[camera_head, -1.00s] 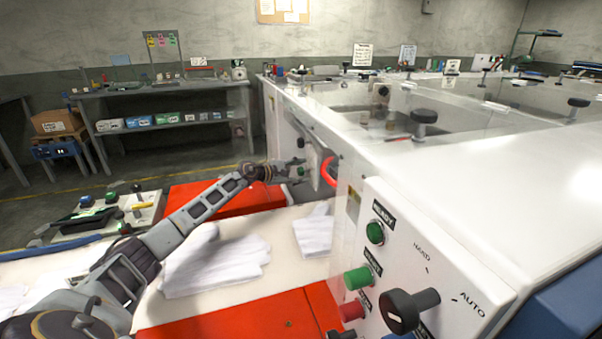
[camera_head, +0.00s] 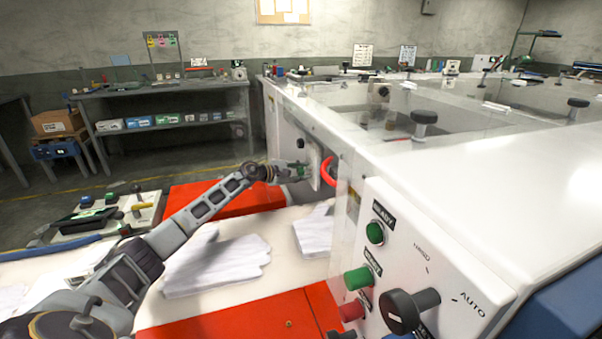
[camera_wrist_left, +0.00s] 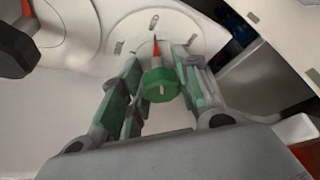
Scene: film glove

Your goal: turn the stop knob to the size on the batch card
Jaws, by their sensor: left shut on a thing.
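The stop knob (camera_wrist_left: 162,88) is green with a white line on its front face. In the left wrist view it sits between the fingers of my left gripper (camera_wrist_left: 158,72), which is shut on it. A red pointer (camera_wrist_left: 156,47) sticks up behind the knob against a round pale dial plate (camera_wrist_left: 135,32) with small marks, too blurred to read. In the head view my left gripper (camera_head: 299,171) reaches the machine's front panel, beside a red curved handle (camera_head: 328,171). The knob is hard to make out there. I cannot tell which card is the batch card.
White gloves (camera_head: 215,265) lie on the pale belt below my left arm. A nearer panel carries a black selector knob (camera_head: 405,310) and green and red buttons. A dark knob (camera_wrist_left: 15,45) stands left of the dial in the wrist view. Cards (camera_head: 362,55) stand on the machine's far side.

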